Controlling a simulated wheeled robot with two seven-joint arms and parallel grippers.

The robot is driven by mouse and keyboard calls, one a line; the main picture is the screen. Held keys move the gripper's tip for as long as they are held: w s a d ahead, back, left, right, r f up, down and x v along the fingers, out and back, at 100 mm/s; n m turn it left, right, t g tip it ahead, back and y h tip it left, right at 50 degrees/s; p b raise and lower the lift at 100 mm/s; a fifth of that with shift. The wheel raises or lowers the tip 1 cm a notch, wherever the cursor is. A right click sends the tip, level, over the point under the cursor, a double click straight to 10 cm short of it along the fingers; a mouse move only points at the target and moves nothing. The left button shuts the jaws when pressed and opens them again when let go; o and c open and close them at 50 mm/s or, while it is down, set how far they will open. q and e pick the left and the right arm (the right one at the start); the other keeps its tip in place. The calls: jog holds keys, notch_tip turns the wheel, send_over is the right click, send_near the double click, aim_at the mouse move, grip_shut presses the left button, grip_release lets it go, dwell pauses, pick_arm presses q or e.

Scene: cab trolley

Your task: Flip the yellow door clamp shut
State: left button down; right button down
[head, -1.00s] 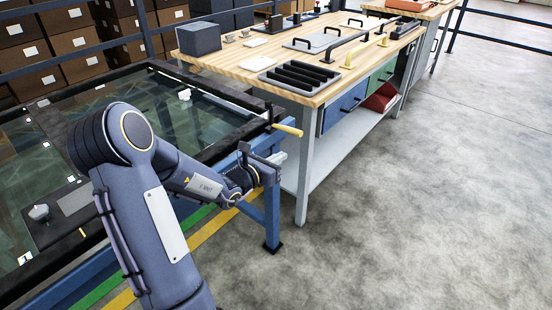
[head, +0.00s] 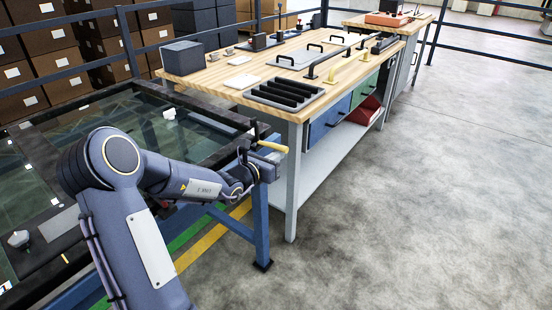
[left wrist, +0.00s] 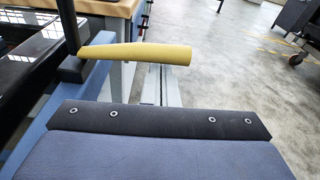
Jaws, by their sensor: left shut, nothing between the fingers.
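The yellow door clamp handle (head: 273,146) sticks out to the right from a dark bracket at the corner of the black-framed glass panel (head: 215,112). In the left wrist view the yellow handle (left wrist: 140,53) lies roughly level, joined at its left end to a dark upright part. My left gripper (head: 266,166) is shut and empty, close below the handle in the head view. In the left wrist view its dark front edge (left wrist: 160,121) lies below the handle, with no grip on it. I cannot tell whether they touch. My right gripper is out of view.
A wooden workbench (head: 222,72) stands just behind, with a black slotted tray (head: 285,94) and a grey box (head: 182,57) on it. A blue frame leg (head: 261,225) stands below the gripper. Open concrete floor (head: 430,190) lies to the right.

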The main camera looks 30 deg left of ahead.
aim_at(256, 122)
pick_arm(q)
jog(key=shift+w+a+r+n+t+h+p, duration=0.15)
jog(key=shift+a+r+n+h+p, duration=0.25)
jog(key=shift+a+r+n+p, duration=1.8)
jog(key=shift+a+r+n+t+h+p, duration=0.15)
jog(key=shift+r+n+h+p, duration=0.55)
jog(key=shift+n+p, duration=3.15)
jog(key=shift+w+a+r+n+t+h+p, duration=0.15)
jog(key=shift+a+r+n+p, duration=1.3)
jog(key=shift+p, duration=3.5)
jog(key=shift+d+r+m, duration=0.3)
jog(key=shift+r+m, duration=0.05)
jog(key=shift+m, duration=0.15)
jog(key=shift+r, duration=0.1)
